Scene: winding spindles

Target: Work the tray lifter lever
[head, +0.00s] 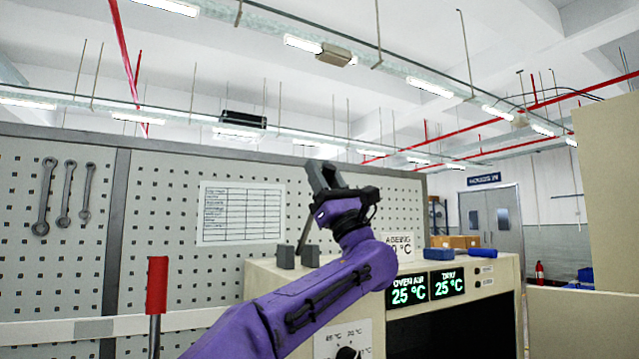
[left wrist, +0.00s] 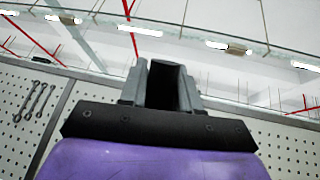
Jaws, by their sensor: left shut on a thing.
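A thin grey lever rod (head: 305,234) rises at a slant from between two small grey blocks on top of the cream oven cabinet (head: 262,278). Its upper end goes behind my left gripper. My left gripper (head: 323,178) is above the cabinet top, shut on the upper end of the lever, which is mostly hidden by the fingers and wrist. In the left wrist view the gripper (left wrist: 165,82) points up, with a dark shape between its grey fingers. My right gripper is not in view.
A red-handled upright bar (head: 157,285) stands at the left. Two displays (head: 428,288) read 25 °C on the cabinet front. Blue items (head: 483,253) lie on the cabinet top at the right. A pegboard (head: 150,200) with wrenches stands behind. A cream panel (head: 608,190) is at the far right.

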